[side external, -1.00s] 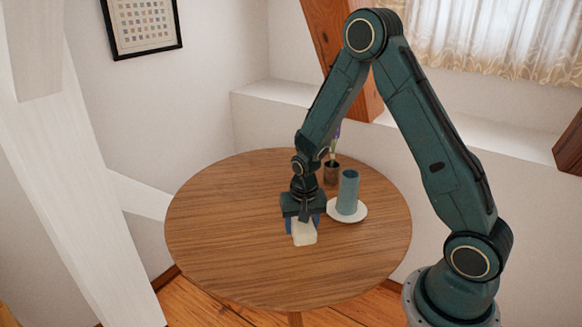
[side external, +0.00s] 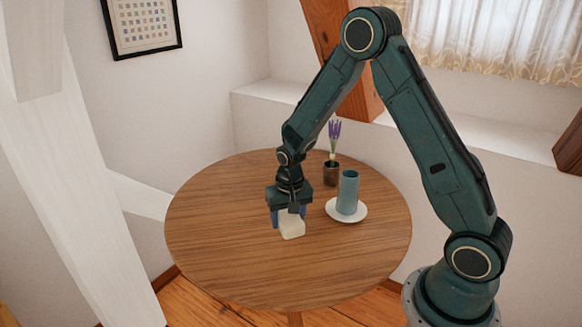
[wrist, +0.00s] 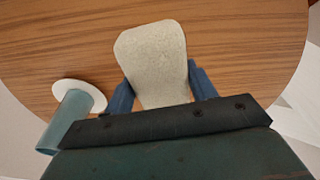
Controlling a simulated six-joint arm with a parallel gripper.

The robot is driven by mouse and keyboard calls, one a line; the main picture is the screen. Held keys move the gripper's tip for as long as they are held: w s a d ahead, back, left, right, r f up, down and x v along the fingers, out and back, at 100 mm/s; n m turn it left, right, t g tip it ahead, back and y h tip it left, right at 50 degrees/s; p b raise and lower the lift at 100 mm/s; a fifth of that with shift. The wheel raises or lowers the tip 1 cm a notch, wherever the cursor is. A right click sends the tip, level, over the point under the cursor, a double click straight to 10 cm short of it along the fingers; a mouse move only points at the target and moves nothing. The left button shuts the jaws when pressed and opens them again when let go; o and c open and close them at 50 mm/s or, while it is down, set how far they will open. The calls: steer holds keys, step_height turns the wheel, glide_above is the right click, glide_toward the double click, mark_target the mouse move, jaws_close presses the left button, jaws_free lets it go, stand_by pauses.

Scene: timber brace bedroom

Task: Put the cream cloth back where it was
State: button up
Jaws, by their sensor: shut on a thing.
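The cream cloth (side external: 291,228) is a small pale folded piece between the blue fingers of my gripper (side external: 288,217), over the left-middle of the round wooden table. My gripper points down and is shut on the cloth. In the wrist view, the cloth (wrist: 157,65) sticks out beyond the fingers of my gripper (wrist: 160,88), with one blue finger on each side. I cannot tell whether the cloth's underside touches the table.
A blue-grey cylinder (side external: 348,192) stands on a white saucer (side external: 333,211) to the right of my gripper. The round table (side external: 220,240) is clear at the left and front.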

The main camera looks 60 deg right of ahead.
steer(key=w+a+r+n, duration=0.7)
steer(key=w+a+r, duration=0.1)
steer(key=w+r, duration=0.2)
glide_above(239, 255)
steer(key=shift+y, duration=0.4)
steer(key=f, duration=1.5)
steer(key=shift+s+f, duration=0.15)
steer(key=shift+s, duration=0.05)
steer(key=shift+f, duration=0.1)
steer(key=shift+f, duration=2.05)
steer(key=o, duration=1)
steer(key=shift+f, duration=0.15)
steer(key=shift+o, duration=0.2)
